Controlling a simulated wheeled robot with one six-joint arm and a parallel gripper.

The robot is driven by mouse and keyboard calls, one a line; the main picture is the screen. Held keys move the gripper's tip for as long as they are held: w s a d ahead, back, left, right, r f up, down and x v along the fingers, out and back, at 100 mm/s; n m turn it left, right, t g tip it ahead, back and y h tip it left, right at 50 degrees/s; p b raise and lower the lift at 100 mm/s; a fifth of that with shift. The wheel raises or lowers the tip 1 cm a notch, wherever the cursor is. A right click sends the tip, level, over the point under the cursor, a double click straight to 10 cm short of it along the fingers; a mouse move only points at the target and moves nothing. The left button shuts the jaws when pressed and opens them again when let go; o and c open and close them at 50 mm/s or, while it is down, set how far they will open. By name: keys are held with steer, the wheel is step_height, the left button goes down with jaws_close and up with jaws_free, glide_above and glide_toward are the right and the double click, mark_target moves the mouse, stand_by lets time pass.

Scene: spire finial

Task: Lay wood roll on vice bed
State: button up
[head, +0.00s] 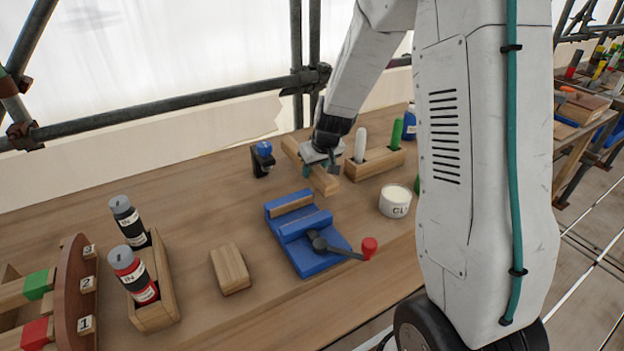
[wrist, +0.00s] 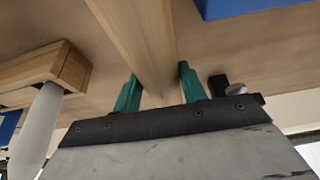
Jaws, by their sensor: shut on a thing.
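My gripper (head: 321,168) is shut on a long pale wood roll (head: 326,182), behind the vice in the head view. In the wrist view the roll (wrist: 140,40) runs up the picture from between the teal fingers (wrist: 160,92). The gripper hides the roll's middle in the head view. I cannot tell whether the roll touches the bench. The blue vice (head: 322,262) stands in front of the gripper, with wood-faced jaws and a dark handle with a red knob (head: 369,246). Its bed shows no roll on it.
A wooden holder (head: 375,165) with white and green sticks is right of the gripper. A white tub (head: 395,201) stands right of the vice. A wooden block (head: 230,268) and a bottle rack (head: 153,312) are left. A small blue-topped device (head: 263,158) stands left of the gripper.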

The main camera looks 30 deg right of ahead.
mark_target(314, 190)
steer(key=shift+a+f, duration=0.1)
steer(key=shift+f, duration=2.1)
steer(key=shift+f, duration=0.15)
steer(key=o, duration=1.1)
